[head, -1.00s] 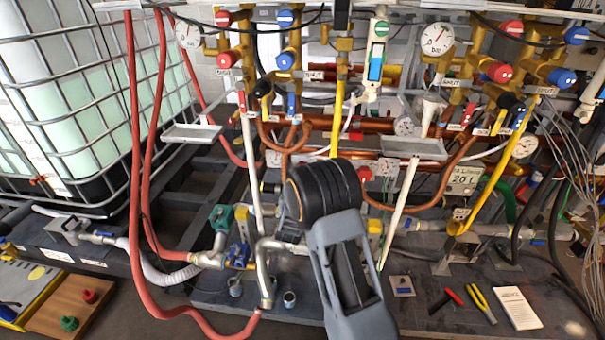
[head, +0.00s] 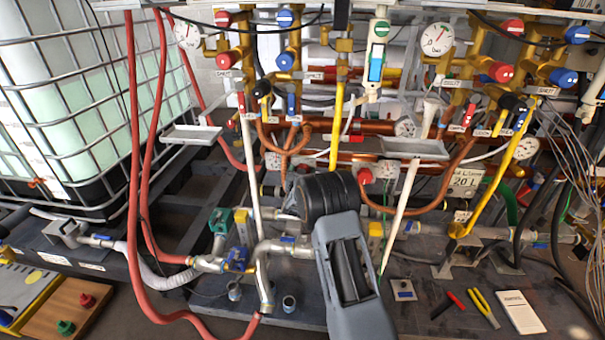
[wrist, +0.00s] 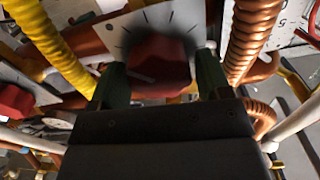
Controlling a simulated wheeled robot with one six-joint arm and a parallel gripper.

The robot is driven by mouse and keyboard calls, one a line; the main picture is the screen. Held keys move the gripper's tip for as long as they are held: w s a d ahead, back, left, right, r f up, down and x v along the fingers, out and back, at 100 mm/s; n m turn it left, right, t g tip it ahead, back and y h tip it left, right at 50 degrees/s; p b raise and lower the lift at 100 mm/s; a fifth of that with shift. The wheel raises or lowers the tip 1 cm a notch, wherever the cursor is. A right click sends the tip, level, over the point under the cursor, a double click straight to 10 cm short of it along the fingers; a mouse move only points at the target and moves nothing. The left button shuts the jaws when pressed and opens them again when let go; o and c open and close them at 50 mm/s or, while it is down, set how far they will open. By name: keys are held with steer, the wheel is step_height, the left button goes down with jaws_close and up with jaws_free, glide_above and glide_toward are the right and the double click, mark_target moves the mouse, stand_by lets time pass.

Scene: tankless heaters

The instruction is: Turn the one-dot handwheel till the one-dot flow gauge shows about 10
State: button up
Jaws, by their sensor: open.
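In the wrist view a red handwheel (wrist: 160,64) sits in front of a pale plate with black tick marks (wrist: 128,34). My gripper (wrist: 161,78) is open, with one dark finger on each side of this wheel; I cannot tell whether they touch it. In the head view my arm hides the gripper. A red wheel (head: 365,177) shows just right of my arm's dark joint. Small round gauges show on the pipes, one at the middle right (head: 405,128) and one lower (head: 387,168). Their readings and any dot marks are too small to tell.
Another red wheel (wrist: 14,103) is at the left in the wrist view. A yellow corrugated hose (wrist: 50,45) and a copper-coloured one (wrist: 254,35) flank the plate.

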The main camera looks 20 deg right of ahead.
steer(key=c, duration=0.7)
steer(key=shift+o, duration=0.2)
steer(key=shift+f+m+b, duration=0.1)
steer(key=shift+m+b, duration=0.2)
steer(key=shift+b, duration=0.2)
steer(key=m+b, duration=0.1)
steer(key=b, duration=0.1)
steer(key=m+b, duration=0.1)
steer(key=b, duration=0.1)
steer(key=shift+f+m, duration=0.25)
steer(key=shift+m, duration=0.15)
steer(key=m+b, duration=0.2)
steer(key=b, duration=0.1)
steer(key=shift+d+m+b, duration=0.1)
steer(key=shift+m+b, duration=0.25)
steer(key=shift+m, duration=0.05)
steer(key=m+b, duration=0.3)
steer(key=b, duration=0.1)
steer(key=shift+s+m, duration=0.1)
steer(key=shift+m, duration=0.3)
steer(key=shift+r+m+b, duration=0.15)
steer(key=shift+m+b, duration=0.65)
steer(key=shift+b, duration=0.25)
steer(key=shift+r+m, duration=0.1)
steer(key=shift+m, duration=0.2)
